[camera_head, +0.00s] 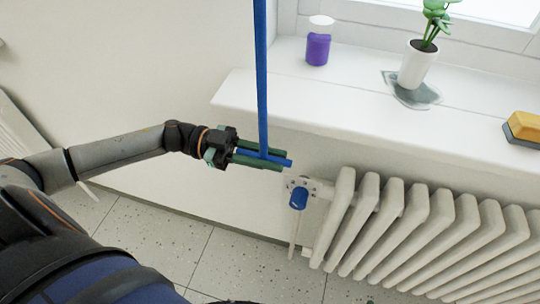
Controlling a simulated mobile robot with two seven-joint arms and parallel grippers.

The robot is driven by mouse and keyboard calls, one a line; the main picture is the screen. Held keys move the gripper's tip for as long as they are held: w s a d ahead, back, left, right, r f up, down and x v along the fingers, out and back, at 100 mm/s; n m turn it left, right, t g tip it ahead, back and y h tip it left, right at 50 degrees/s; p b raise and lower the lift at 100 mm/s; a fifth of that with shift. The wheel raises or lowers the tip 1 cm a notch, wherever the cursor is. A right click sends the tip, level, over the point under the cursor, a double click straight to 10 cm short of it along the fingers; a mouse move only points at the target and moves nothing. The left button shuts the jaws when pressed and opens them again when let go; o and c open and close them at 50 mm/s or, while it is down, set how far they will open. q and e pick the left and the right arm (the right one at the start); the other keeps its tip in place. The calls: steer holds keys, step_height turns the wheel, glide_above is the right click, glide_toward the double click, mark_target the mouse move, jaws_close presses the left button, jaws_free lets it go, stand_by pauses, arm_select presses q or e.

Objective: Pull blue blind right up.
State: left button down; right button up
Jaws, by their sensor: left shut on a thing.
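A blue pull rod (262,80) comes straight down from the top edge of the camera_head view, in front of the wall and the left part of the window sill. At its lower end is a short blue crossbar (281,160). My left gripper (262,160) reaches in from the left and is shut on this blue handle, with its fingers along the crossbar. The blind itself is above the picture and hidden. My right gripper is not in view.
Tiled floor (215,265) lies below.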

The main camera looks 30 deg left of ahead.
arm_select(q)
steer(key=shift+s+r, duration=0.15)
steer(key=shift+r, duration=0.1)
stand_by(0.3)
steer(key=c, duration=0.8)
jaws_free()
steer(key=v, duration=1.2)
steer(key=shift+a+p, duration=0.3)
steer(key=shift+p, duration=0.15)
steer(key=shift+f, duration=0.1)
